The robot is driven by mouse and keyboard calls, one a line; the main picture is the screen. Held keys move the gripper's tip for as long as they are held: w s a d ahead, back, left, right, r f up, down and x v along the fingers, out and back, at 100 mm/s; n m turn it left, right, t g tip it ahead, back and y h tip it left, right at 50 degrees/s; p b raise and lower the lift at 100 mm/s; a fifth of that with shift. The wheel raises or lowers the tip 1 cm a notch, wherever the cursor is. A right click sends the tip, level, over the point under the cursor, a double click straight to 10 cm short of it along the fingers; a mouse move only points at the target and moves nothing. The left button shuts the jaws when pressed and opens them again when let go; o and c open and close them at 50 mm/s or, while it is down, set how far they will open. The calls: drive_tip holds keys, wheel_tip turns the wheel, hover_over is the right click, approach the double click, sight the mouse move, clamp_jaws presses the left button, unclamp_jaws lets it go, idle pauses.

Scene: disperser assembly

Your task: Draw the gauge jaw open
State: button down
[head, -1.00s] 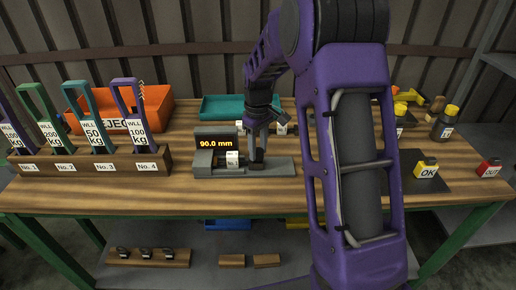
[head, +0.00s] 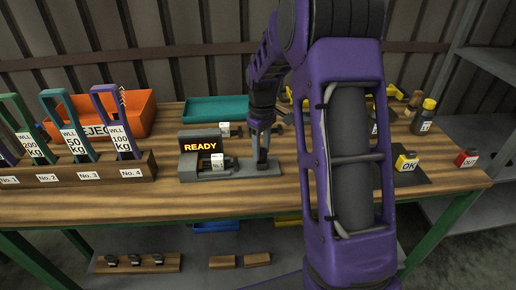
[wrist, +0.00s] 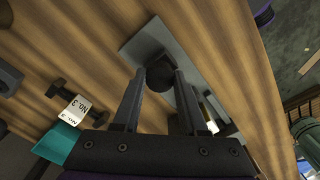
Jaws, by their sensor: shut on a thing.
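The gauge is a grey unit with a dark display (head: 201,145) reading READY and a long grey base plate (head: 232,173); the plate (wrist: 143,42) also shows in the wrist view. My gripper (head: 262,162) points down over the right part of the plate. In the wrist view its two fingers (wrist: 160,80) are shut on a dark, round-topped jaw grip (wrist: 160,74). A piece with a white tag (head: 217,161) sits on the gauge, left of my fingers and apart from them. My right finger partly hides that area in the wrist view.
Behind the gauge lie a tagged bolt (head: 226,129) and a teal tray (head: 216,109). An OK block (head: 406,162) and a red OUT block (head: 467,158) are right.

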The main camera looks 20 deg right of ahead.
sight(263, 150)
drive_tip(key=shift+c, duration=2.2)
unclamp_jaws()
drive_tip(key=shift+d, duration=0.25)
drive_tip(key=shift+r, duration=0.1)
wheel_tip(263, 150, up, 17)
drive_tip(key=p, duration=0.2)
drive_tip(key=shift+r, duration=0.15)
